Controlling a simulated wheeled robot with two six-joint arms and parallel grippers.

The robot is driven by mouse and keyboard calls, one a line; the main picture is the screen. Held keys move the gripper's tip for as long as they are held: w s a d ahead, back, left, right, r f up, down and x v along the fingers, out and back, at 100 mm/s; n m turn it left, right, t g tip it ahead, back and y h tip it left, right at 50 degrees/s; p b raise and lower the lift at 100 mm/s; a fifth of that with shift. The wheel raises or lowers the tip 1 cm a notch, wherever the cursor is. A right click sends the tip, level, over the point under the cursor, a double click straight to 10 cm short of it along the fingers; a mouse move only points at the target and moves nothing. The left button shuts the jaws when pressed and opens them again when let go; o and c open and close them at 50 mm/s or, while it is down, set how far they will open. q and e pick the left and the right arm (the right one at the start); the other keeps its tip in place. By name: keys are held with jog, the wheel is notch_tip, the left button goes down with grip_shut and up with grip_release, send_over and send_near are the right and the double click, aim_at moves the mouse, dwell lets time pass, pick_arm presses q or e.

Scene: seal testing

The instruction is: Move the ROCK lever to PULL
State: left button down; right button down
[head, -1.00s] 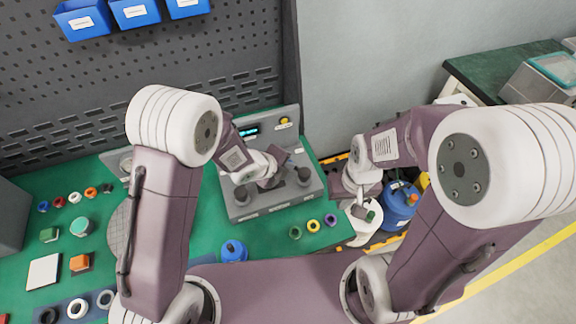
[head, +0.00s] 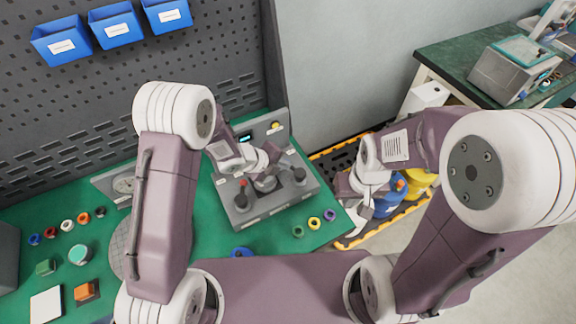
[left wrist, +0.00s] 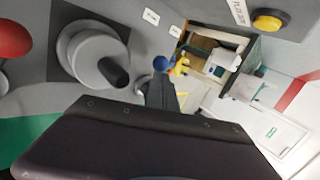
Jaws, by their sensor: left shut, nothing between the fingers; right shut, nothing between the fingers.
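The grey tester (head: 262,218) stands on the green bench in the head view, with one upright lever at its left (head: 241,201) and a dark-knobbed one at its right (head: 300,175). I cannot read which is the ROCK lever. My left gripper (head: 274,153) is shut and empty above the tester, towards its back panel. The left wrist view shows a round grey pivot with a dark-ended handle (left wrist: 105,62), a red knob (left wrist: 12,40) and a yellow button (left wrist: 268,21). My right gripper (head: 357,215) is shut and empty, right of the bench.
Coloured rings (head: 313,223) lie on the bench in front of the tester. Several small parts and a white square (head: 46,303) lie at the left. A perforated wall with blue bins (head: 115,25) stands behind. Blue and yellow containers (head: 420,182) stand right of the bench.

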pick_arm(q)
jog(key=shift+w+r+m+g+p, duration=0.2)
jog(key=shift+w+m+g+p, duration=0.1)
jog(key=shift+m+p, duration=0.1)
jog(key=shift+w+d+f, duration=0.1)
jog(key=shift+w+d, duration=0.05)
jog(key=shift+w+d+f, duration=0.15)
jog(key=shift+w+d, duration=0.85)
jog(key=shift+d, duration=0.1)
jog(key=shift+w+d, duration=0.1)
jog(key=shift+d, duration=0.05)
